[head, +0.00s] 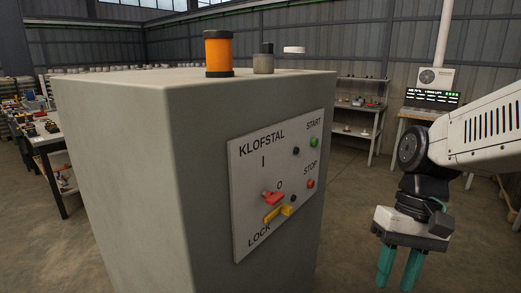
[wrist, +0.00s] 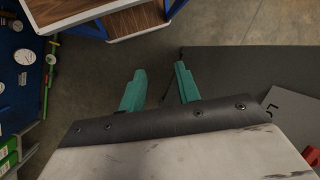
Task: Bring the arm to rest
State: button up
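My arm (head: 490,130) reaches in from the right edge of the head view, with its wrist bent down. My gripper (head: 399,270) hangs to the right of the grey cabinet (head: 120,160), clear of it, with its teal fingers pointing down. The fingers are apart with nothing between them. In the wrist view my gripper (wrist: 161,72) also shows open and empty above the floor. The cabinet's front panel (head: 250,165) carries a red rotary switch (head: 273,198) near the O mark and a yellow lock piece (head: 278,214) below it.
An orange beacon (head: 218,52) and a small grey fitting (head: 264,62) stand on the cabinet. Shelves (head: 357,113) and a bench (head: 408,114) stand behind. A cluttered table (head: 47,138) is at the left. Floor (head: 345,210) is free between cabinet and gripper.

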jog(key=s+d+r+t+h, duration=0.2)
jog(key=s+d+r+t, duration=0.1)
jog(key=s, duration=0.5)
jog(key=shift+d+r+t, duration=0.15)
jog(key=shift+d+t, duration=0.2)
jog(key=shift+t, duration=0.45)
jog(key=shift+s, duration=0.1)
